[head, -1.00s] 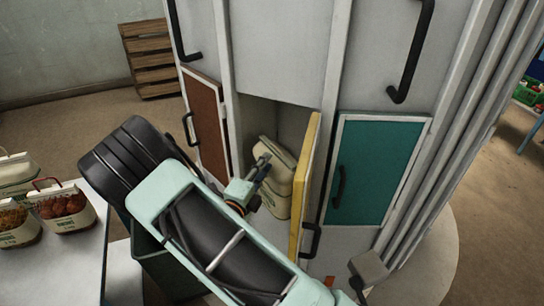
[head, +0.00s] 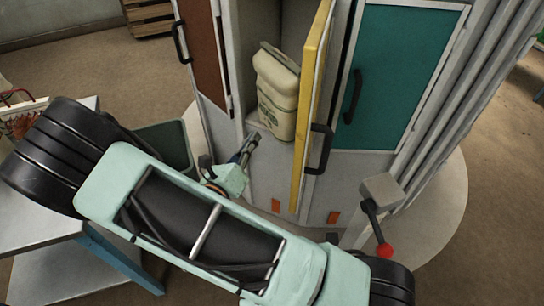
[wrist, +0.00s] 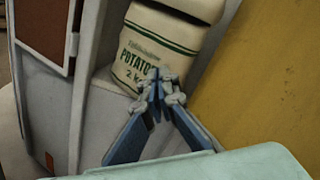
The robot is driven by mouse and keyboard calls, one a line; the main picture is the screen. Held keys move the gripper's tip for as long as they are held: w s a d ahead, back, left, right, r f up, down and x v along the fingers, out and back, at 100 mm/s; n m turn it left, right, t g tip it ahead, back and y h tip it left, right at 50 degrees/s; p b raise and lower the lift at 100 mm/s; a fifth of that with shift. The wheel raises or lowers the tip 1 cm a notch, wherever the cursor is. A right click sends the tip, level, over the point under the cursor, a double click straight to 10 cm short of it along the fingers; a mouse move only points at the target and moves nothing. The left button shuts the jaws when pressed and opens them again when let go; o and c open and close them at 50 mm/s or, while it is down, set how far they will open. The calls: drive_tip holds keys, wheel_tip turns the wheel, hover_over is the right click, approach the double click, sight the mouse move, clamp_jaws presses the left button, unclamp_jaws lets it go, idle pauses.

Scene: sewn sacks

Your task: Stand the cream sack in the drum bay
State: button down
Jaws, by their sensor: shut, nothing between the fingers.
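The cream sack (head: 278,92) stands upright, leaning slightly, inside the open bay of the grey drum (head: 345,170). Green print reading "POTATO" shows on the sack (wrist: 155,55) in the wrist view; its top is cut off there. The bay's yellow door (head: 313,105) is swung open to the right of the sack; it also fills the right of the wrist view (wrist: 265,90). My gripper (head: 253,136) is shut and empty, in front of and below the bay opening. In the wrist view my fingertips (wrist: 160,77) overlap the sack's lower part; I cannot tell whether they touch.
A teal door (head: 400,75) and a brown door (head: 205,55) flank the bay, both closed. A lever with a red knob (head: 384,250) juts from the lower right. A dark green bin (head: 165,147) stands left of the drum, beside a table (head: 35,205).

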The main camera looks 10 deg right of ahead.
drive_tip(key=s+a+f+m+b, duration=0.1)
drive_tip(key=s+f+m+b, duration=0.4)
drive_tip(key=f+b, duration=0.4)
drive_tip(key=m+b, duration=0.2)
approach(276, 136)
drive_tip(key=x, duration=0.6)
drive_tip(key=shift+w+d+f, duration=0.1)
drive_tip(key=shift+w+d, duration=0.15)
drive_tip(key=shift+w+d, duration=0.1)
drive_tip(key=shift+w, duration=0.05)
drive_tip(key=p+x, duration=0.2)
drive_tip(key=x, duration=0.8)
